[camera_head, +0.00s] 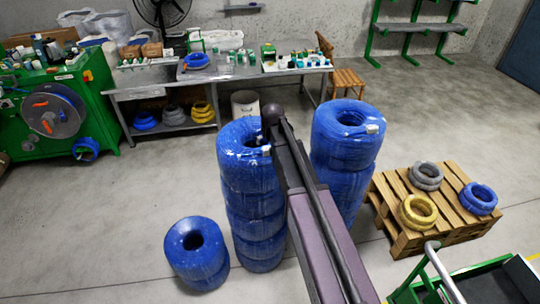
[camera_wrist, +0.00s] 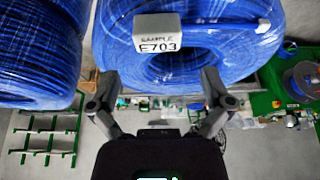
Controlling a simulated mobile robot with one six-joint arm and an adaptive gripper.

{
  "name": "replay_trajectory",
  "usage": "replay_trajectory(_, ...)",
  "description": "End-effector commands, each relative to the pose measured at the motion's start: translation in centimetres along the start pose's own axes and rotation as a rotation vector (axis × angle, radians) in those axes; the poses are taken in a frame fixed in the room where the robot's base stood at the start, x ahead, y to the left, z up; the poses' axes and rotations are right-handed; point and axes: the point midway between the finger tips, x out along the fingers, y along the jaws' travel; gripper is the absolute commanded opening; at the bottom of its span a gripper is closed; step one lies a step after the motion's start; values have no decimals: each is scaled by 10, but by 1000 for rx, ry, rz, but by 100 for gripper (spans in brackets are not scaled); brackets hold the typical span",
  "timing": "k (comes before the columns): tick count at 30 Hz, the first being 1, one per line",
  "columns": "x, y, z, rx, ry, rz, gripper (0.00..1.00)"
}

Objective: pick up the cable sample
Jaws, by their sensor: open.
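The cable sample (camera_wrist: 226,24) is a short blue piece of cable with a pale end and a white tag (camera_wrist: 157,34) reading "SAMPLE E703". In the wrist view it lies against a large blue cable coil (camera_wrist: 255,55). My gripper (camera_wrist: 157,76) is open and empty, its fingertips apart below the tag, in front of the coil. In the head view this coil tops the left tall stack (camera_head: 236,160); my arm partly covers it and hides most of the gripper.
Another tall blue stack (camera_head: 343,150), also with a white tag on top, stands close to the right. A short stack (camera_head: 196,262) is at the front left. A pallet (camera_head: 400,228) with small coils is at the right. A workbench (camera_head: 150,78) stands behind.

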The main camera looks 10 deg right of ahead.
Motion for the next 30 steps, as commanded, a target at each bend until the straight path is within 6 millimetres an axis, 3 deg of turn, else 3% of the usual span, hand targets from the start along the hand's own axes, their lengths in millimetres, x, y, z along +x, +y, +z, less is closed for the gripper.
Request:
replay_trajectory(17,5,0,0,-1,0,0,100)
replay_trajectory(30,36,2,4,-1,0,0,100)
